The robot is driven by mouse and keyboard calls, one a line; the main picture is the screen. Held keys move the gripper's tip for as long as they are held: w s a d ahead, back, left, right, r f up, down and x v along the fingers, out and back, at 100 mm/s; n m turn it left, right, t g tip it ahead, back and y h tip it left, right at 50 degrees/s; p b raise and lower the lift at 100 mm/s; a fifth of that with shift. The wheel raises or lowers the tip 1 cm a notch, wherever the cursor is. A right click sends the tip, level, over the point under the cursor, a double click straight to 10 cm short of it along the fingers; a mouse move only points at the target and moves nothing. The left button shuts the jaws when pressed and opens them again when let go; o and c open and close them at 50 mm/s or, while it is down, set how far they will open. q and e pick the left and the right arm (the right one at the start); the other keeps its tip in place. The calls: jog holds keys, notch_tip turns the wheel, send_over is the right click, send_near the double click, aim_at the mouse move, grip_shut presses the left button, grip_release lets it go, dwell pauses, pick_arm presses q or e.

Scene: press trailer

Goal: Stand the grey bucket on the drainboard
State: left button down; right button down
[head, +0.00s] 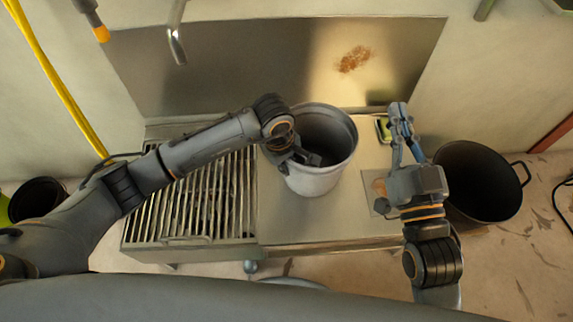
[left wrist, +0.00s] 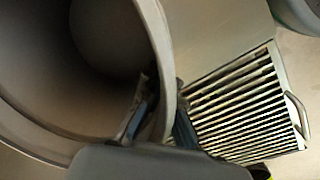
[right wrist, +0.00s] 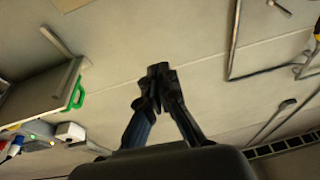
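The grey bucket (head: 318,184) is upright over the flat steel top, right of the slatted drainboard (head: 248,200). I cannot tell whether its base touches the steel. My left gripper (head: 308,158) is at the bucket's left rim. In the left wrist view the bucket's rim (left wrist: 158,30) passes between the fingers (left wrist: 160,110), one inside and one outside, and they look shut on it. The slats (left wrist: 240,105) show bare beside it. My right gripper (head: 398,112) is empty, fingertips together, right of the bucket; it also shows in the right wrist view (right wrist: 157,75).
A large black pot (head: 470,190) stands at the right. A tap (head: 178,45) hangs above the drainboard's back. The visible slats are clear, though my left arm crosses above them.

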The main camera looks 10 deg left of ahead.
pick_arm(q)
jog(key=shift+w+d+r, duration=0.1)
jog(key=shift+w+r, duration=0.05)
jog(key=shift+r, duration=0.05)
jog(key=c, duration=1.8)
grip_release()
jog(key=shift+f, duration=0.2)
jog(key=shift+o, duration=1.4)
jog(key=shift+s, duration=0.2)
